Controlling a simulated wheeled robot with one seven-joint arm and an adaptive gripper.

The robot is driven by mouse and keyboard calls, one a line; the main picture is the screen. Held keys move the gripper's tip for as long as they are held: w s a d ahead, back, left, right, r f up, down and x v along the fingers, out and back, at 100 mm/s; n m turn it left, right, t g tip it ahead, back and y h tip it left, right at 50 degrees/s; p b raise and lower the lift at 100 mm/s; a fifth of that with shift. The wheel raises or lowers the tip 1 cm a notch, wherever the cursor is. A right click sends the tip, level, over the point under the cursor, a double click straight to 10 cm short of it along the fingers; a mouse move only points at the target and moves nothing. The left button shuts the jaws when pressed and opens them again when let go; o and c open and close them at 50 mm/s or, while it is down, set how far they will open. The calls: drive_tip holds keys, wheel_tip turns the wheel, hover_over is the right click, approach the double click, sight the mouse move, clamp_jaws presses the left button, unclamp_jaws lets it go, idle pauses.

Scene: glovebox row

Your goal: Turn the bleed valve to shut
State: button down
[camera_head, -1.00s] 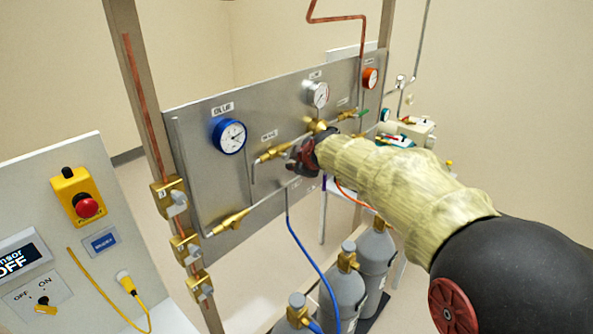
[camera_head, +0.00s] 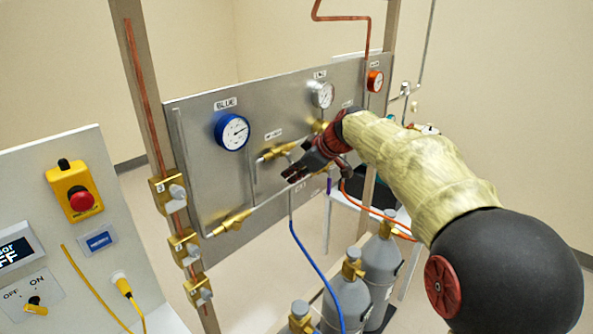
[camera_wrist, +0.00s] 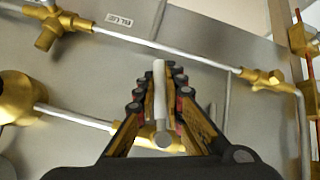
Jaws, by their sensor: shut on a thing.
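My gripper (camera_head: 294,173) is at the steel panel, right of and below the blue gauge. In the wrist view its fingers (camera_wrist: 160,85) are closed around a pale, rod-like handle (camera_wrist: 160,76), with its round end toward the camera. Brass fittings show behind the fingers, so the handle looks like that of the bleed valve. Its body is mostly hidden by my fingers, and I cannot read the handle's exact angle. A label (camera_wrist: 119,20) in the wrist view is too blurred to read.
The steel panel (camera_head: 200,115) carries a blue gauge (camera_head: 232,131), a white gauge (camera_head: 323,95) and a lower-left brass valve (camera_head: 232,223). Gas cylinders (camera_head: 379,265) and a blue hose (camera_head: 318,268) are below. A control panel (camera_head: 50,180) with a red button stands left.

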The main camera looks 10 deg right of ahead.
drive_tip(key=shift+s+a+f+m+g+y+p, duration=0.3)
drive_tip(key=shift+s+a+m+g+y, duration=0.3)
drive_tip(key=shift+y, duration=0.4)
drive_tip(key=c, duration=1.9)
unclamp_jaws()
drive_tip(key=shift+w+a+r, duration=0.1)
drive_tip(key=v, duration=1.2)
drive_tip(key=shift+w, duration=0.1)
